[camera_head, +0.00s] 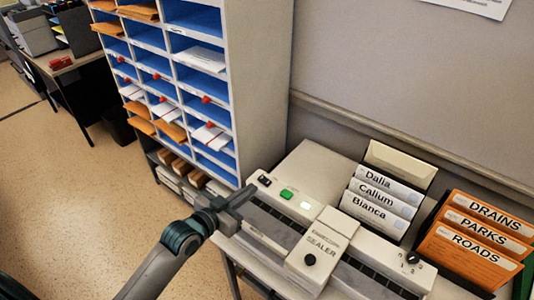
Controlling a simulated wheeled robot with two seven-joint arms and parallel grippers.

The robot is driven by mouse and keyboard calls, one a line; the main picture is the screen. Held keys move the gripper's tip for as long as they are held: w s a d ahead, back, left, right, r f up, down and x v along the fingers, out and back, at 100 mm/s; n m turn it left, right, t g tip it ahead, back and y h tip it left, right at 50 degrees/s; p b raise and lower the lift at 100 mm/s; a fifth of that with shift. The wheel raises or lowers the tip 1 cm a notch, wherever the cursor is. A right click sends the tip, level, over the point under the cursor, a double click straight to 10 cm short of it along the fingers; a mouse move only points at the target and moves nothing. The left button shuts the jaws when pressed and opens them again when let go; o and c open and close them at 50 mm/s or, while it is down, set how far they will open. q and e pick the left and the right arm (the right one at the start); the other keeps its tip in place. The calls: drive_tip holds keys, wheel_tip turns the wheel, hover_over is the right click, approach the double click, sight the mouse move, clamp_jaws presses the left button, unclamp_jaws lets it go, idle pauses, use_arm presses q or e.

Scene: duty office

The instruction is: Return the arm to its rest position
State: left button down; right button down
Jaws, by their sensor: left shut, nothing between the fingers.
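My left arm (165,262) comes in from the lower left. My left gripper (247,192) is shut and empty. In the picture it overlaps the left end of the sealer (324,240), near the green button (287,194). I cannot tell whether it touches the machine. My right gripper is not in view.
A sorting rack (262,80) with blue compartments holds envelopes behind the gripper. Name-labelled envelopes (378,197) and orange folders (470,243) stand at the right of the table. Open floor (60,190) lies to the left. A far desk (62,62) is at upper left.

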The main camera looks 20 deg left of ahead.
use_arm(q)
drive_tip(key=shift+f, duration=0.1)
drive_tip(key=s+f+n+g+y, duration=0.15)
drive_tip(key=s+f+g, duration=0.4)
drive_tip(key=s, duration=0.95)
drive_tip(key=s+f+n+g+y, duration=0.1)
drive_tip(key=s+f+g+y, duration=0.35)
drive_tip(key=s, duration=1.15)
wheel_tip(320, 180, down, 36)
drive_tip(key=s+g+h+b, duration=0.1)
drive_tip(key=s+g+b, duration=0.1)
drive_tip(key=b, duration=0.1)
drive_tip(key=s+a+f+g+b, duration=0.1)
drive_tip(key=s+a+f+b, duration=0.1)
drive_tip(key=s+f, duration=1.5)
drive_tip(key=shift+s+a+f, duration=0.2)
drive_tip(key=shift+a+f, duration=0.25)
drive_tip(key=shift+a, duration=0.05)
